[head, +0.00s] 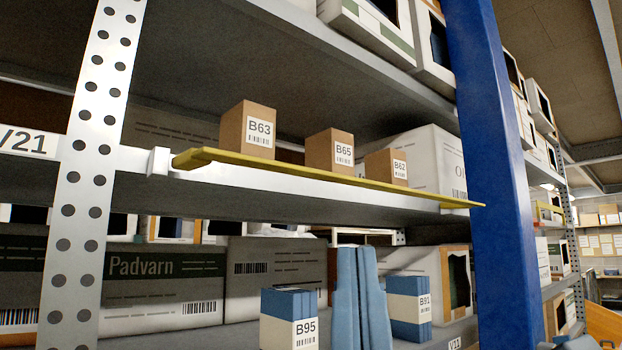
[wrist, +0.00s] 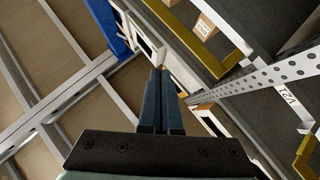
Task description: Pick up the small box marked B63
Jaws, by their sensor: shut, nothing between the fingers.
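The small box marked B63 (head: 249,131) is a tan carton standing upright on the middle rack shelf, at the left of a row of similar cartons. Its printed label faces me. A yellow rail (head: 320,174) runs along the shelf front, just before its base. My gripper (head: 357,250) points upward in the head view, below and to the right of B63 and apart from it. In the wrist view its two blue fingers (wrist: 160,72) lie together, shut and empty. A tan labelled carton (wrist: 205,26) shows there behind a yellow rail; its marking is unreadable.
Cartons B65 (head: 331,151) and B62 (head: 386,167) stand right of B63, with gaps between. A blue post (head: 497,170) and a perforated grey post (head: 92,170) flank the bay. Blue-and-white boxes B95 (head: 289,318) and B91 (head: 409,306) stand on the shelf below.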

